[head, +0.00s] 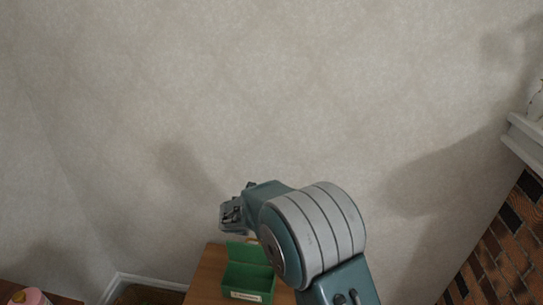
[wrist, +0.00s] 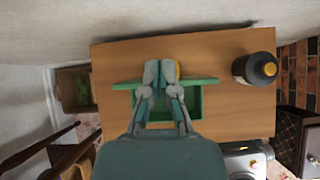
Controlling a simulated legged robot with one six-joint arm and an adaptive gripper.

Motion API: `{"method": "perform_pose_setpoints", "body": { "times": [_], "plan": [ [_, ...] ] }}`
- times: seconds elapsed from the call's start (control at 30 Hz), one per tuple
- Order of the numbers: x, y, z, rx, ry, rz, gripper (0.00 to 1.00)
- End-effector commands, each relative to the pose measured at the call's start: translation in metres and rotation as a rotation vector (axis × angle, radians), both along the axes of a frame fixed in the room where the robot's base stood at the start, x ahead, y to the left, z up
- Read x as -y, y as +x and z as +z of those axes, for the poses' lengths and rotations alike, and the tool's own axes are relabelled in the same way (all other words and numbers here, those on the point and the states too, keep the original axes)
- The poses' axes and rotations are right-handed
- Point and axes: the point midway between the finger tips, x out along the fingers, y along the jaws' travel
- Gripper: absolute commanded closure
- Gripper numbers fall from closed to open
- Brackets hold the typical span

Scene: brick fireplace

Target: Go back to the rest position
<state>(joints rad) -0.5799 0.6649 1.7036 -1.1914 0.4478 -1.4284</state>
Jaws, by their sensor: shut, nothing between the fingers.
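My gripper (wrist: 161,72) is in the middle of the wrist view, its two fingers close together with nothing seen between them. It hangs above a green box (wrist: 195,101) on a wooden table (wrist: 225,60), and the fingers hide part of the box. In the head view my gripper (head: 233,215) is at the end of my bent arm, in front of the wall and above the green box (head: 248,278). A small yellow thing (wrist: 178,70) shows beside the right finger, mostly hidden.
A dark bottle with a yellow cap (wrist: 254,69) stands at the table's right side. A wooden crate (wrist: 73,90) lies left of the table, with a dark chair (wrist: 38,150) below it. The brick fireplace (head: 500,250) and white mantel (head: 522,140) are at right. Bare wall fills the upper head view.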

Motion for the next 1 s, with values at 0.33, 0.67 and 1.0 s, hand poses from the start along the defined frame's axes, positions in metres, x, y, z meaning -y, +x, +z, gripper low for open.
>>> {"method": "perform_pose_setpoints", "body": {
  "times": [0.33,0.67,1.0],
  "plan": [
    [0.095,-0.023,0.094,0.043,0.310,-0.513,1.00],
    [0.199,-0.100,0.175,0.096,0.735,-1.174,1.00],
    [0.265,-0.211,0.214,0.132,1.189,-1.811,1.00]
  ]
}}
